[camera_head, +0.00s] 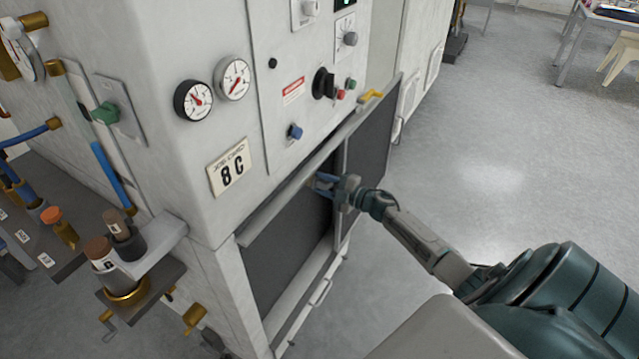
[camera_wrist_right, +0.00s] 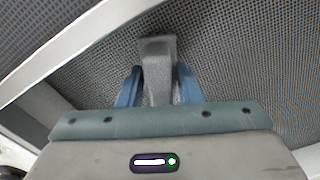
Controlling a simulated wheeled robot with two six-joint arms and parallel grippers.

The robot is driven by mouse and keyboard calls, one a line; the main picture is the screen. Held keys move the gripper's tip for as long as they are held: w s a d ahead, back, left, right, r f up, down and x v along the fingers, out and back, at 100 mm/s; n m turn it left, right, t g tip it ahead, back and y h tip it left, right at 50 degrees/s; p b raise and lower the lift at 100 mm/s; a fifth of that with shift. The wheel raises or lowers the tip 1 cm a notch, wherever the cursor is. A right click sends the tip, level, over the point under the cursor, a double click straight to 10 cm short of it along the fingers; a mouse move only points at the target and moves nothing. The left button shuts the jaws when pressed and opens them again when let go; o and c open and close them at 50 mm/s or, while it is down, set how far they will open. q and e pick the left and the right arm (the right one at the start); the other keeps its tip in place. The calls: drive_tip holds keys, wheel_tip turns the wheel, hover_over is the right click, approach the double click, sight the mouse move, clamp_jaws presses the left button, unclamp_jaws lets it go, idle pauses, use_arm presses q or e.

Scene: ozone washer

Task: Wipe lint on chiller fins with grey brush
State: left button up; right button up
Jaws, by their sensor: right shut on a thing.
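My right gripper (camera_head: 318,182) reaches in from the right at the front of the machine, near the top of the dark panels. In the right wrist view its blue fingers (camera_wrist_right: 160,86) are shut on a grey block-like thing, the grey brush (camera_wrist_right: 158,56). The brush points at the dark mesh of the chiller fins (camera_wrist_right: 225,55); I cannot tell whether it touches. The fins also show in the head view as a dark panel (camera_head: 290,255) in a pale frame. Lint is too small to make out. My left gripper is not in view.
A pale frame bar (camera_wrist_right: 75,45) crosses the mesh. A bracket with bottles (camera_head: 125,285) juts out at the left.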

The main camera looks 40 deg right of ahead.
drive_tip(key=shift+v, duration=2.4)
drive_tip(key=shift+p+v, duration=0.65)
drive_tip(key=shift+v, duration=0.85)
